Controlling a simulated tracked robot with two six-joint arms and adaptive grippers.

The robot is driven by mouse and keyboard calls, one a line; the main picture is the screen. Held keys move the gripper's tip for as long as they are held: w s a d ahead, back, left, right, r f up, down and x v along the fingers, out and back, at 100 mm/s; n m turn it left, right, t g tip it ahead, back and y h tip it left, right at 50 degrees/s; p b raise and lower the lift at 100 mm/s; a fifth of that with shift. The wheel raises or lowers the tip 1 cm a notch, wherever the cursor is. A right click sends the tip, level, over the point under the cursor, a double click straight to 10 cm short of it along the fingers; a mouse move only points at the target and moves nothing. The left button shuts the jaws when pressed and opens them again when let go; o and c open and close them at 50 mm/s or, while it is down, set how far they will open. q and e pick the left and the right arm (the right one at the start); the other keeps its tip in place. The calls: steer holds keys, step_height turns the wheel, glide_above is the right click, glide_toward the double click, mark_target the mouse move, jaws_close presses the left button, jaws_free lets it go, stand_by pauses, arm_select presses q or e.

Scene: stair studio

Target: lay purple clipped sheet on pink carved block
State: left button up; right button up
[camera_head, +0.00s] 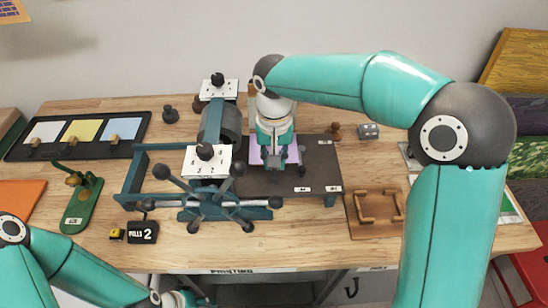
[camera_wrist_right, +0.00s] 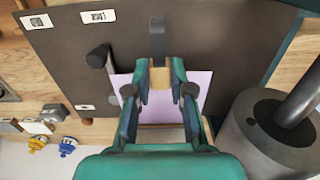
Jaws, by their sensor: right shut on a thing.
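The purple sheet (camera_head: 256,155) is at the dark press bed (camera_head: 318,168), partly covered by my right gripper (camera_head: 278,160) in the head view. In the right wrist view, my right gripper (camera_wrist_right: 160,88) is shut on the tan clip (camera_wrist_right: 160,76) of the purple sheet (camera_wrist_right: 202,84). The sheet looks flat above the bed (camera_wrist_right: 62,62); I cannot tell whether it touches anything below. I cannot make out the pink carved block; it may be hidden under the sheet. My left gripper (camera_head: 180,298) shows only partly at the bottom edge, and its jaws cannot be read.
The press roller (camera_head: 222,122) and spoked handwheel (camera_head: 205,190) stand left of the sheet. A dark tray (camera_head: 62,152) holds several clipped sheets at the left. A green stand (camera_head: 80,212), a pulls counter (camera_head: 142,232) and a wooden frame (camera_head: 376,212) sit on the bench.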

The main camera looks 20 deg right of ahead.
steer(key=o, duration=0.8)
steer(key=shift+o, duration=0.2)
steer(key=shift+r+p, duration=3.3)
steer(key=shift+r, duration=0.75)
